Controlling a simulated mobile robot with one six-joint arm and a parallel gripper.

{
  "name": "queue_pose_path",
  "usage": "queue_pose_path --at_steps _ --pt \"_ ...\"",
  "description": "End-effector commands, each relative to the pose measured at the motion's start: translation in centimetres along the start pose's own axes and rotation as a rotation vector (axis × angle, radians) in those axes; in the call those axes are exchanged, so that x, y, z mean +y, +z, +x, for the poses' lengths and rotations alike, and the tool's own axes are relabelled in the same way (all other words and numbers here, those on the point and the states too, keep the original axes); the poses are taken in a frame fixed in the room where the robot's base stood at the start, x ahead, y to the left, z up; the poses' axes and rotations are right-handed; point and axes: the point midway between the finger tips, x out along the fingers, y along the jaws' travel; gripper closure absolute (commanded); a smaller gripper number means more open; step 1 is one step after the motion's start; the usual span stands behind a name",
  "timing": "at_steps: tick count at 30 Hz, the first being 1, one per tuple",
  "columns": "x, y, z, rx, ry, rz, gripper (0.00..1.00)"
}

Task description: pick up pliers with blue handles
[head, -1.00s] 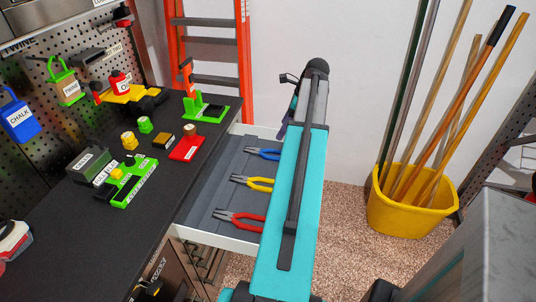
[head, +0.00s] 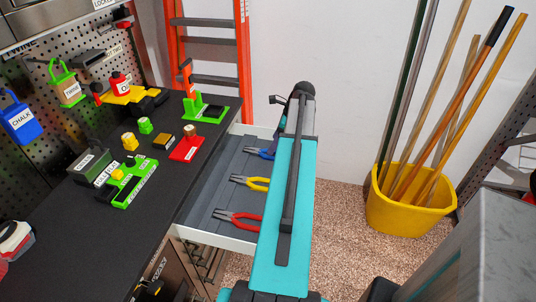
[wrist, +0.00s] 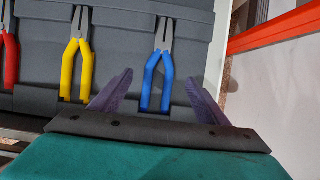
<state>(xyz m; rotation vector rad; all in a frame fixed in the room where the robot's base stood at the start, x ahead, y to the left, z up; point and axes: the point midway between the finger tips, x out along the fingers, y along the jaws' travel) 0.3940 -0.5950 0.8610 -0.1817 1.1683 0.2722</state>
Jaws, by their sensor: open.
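The pliers with blue handles (wrist: 157,72) lie in the open drawer (head: 196,205). In the head view the blue pliers (head: 262,152) are the farthest pair, their handles partly hidden by my arm. My gripper (wrist: 158,88) is open and empty. In the wrist view its two purple fingers stand on either side of the blue handles, apart from them. The height of the fingers above the drawer floor is hard to tell. In the head view the gripper is mostly hidden behind my arm.
Yellow pliers (head: 252,183) and red pliers (head: 238,218) lie beside the blue pair in the drawer. The dark worktop (head: 130,220) with several small labelled items is left of the drawer. An orange ladder (head: 247,60) stands behind; a yellow bucket (head: 405,208) with poles stands right.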

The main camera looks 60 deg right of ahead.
Motion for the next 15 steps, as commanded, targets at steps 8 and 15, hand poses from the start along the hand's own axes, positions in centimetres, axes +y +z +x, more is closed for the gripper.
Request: queue_pose_path --at_steps 8,15 --pt "-0.02 -0.04 0.01 0.0 0.0 0.001 0.31" --pt "0.0 -0.01 0.87 0.0 0.0 0.001 0.31"
